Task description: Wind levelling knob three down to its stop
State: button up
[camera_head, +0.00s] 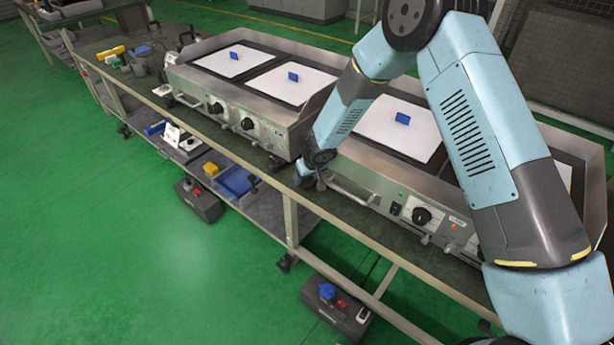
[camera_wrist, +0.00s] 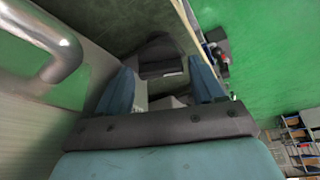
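My gripper (camera_head: 308,176) reaches down at the front edge of the bench, at the near left corner of the right griddle unit. In the wrist view its two blue-grey fingers (camera_wrist: 163,78) stand apart, with a gap between them. A dark, blocky knob-like part (camera_wrist: 160,56) shows between and beyond the fingertips, and I see no finger touching it. I cannot tell whether it is levelling knob three. Other black knobs show in the head view, one by the left unit's right end (camera_head: 276,163) and one low by the bench leg (camera_head: 285,262).
A metal bar handle (camera_wrist: 55,50) is close on the left in the wrist view. The left griddle unit (camera_head: 235,115) stands beside the right one (camera_head: 385,190). A lower shelf (camera_head: 250,205) holds blue bins. Grey boxes (camera_head: 335,310) stand on the green floor.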

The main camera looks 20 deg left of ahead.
jog(key=shift+o, duration=0.8)
jog(key=shift+m, duration=0.3)
jog(key=m+h, duration=0.1)
jog(key=m, duration=0.1)
jog(key=m+t+h, duration=0.1)
jog(key=m, duration=0.2)
jog(key=shift+s+a+m, duration=0.1)
jog(key=shift+a+m, duration=0.1)
jog(key=shift+m, duration=0.1)
jog(key=s+v, duration=0.1)
jog(key=v, duration=1.3)
jog(key=w+d+r+t+h, duration=0.1)
jog(key=w+d+r, duration=0.2)
jog(key=d+r, duration=0.5)
jog(key=w+d+r+m, duration=0.1)
jog(key=w+d+r, duration=0.2)
jog(key=d+r, duration=0.4)
jog(key=shift+w+d+r+t+h, duration=0.25)
jog(key=shift+d+r+t+h, duration=0.15)
jog(key=shift+d, duration=0.65)
